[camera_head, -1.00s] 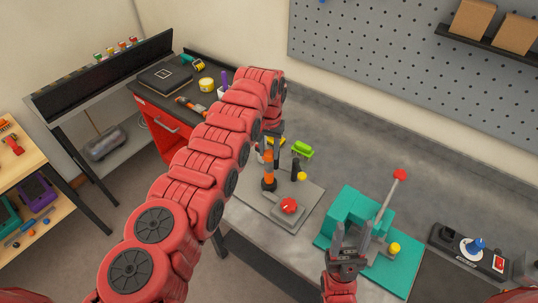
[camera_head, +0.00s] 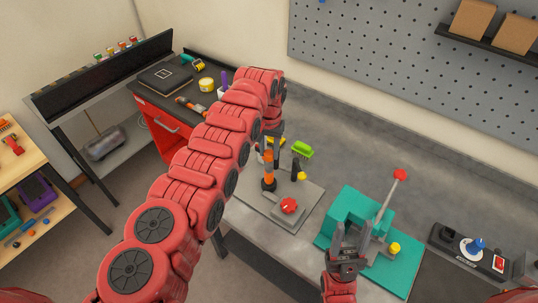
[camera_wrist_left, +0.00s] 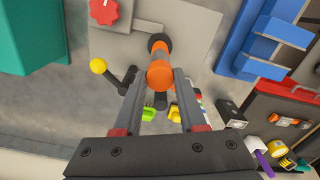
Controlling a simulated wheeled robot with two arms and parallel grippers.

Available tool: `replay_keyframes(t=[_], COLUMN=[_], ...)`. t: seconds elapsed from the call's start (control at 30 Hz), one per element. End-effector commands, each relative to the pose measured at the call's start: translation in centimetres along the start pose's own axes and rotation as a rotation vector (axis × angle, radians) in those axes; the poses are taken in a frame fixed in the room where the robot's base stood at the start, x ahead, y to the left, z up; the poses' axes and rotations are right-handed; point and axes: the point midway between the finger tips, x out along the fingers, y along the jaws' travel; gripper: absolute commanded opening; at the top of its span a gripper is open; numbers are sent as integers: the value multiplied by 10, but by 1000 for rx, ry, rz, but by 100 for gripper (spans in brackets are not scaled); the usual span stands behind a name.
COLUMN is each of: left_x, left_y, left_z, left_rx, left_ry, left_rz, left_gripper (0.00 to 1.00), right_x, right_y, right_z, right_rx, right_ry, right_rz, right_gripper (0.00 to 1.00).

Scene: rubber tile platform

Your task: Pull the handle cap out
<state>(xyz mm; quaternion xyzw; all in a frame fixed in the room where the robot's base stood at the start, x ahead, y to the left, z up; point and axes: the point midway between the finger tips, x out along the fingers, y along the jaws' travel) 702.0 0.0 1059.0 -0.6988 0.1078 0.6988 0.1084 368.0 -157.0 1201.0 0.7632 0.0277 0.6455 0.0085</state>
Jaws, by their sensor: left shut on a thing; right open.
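An upright handle with an orange cap (camera_wrist_left: 160,75), a grey middle and a black base (camera_head: 268,184) stands on a grey plate (camera_head: 248,196). My left gripper (camera_head: 268,150) is above the handle. In the left wrist view its two fingers lie on either side of the orange cap and are shut on it. The cap appears in line with the shaft; I cannot tell whether it is separated. My right gripper (camera_head: 352,238) is open and empty in front of the teal fixture (camera_head: 358,207).
The grey plate also bears a red knob (camera_head: 289,205) and a yellow-tipped lever (camera_wrist_left: 97,66). A red-tipped lever (camera_head: 400,174) rises from the teal fixture. A joystick box (camera_head: 470,248) is at the right.

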Motion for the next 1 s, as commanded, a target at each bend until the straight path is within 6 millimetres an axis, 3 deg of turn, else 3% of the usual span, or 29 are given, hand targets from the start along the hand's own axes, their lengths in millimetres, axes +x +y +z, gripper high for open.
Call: replay_keyframes(t=[1.0], left_x=[-10], left_y=[0], left_z=[0], left_rx=[0], left_ry=[1], left_rz=[0], left_gripper=[0], right_x=[3], right_y=[0], right_z=[0], right_rx=[0], right_ry=[0], right_rz=[0], right_gripper=[50])
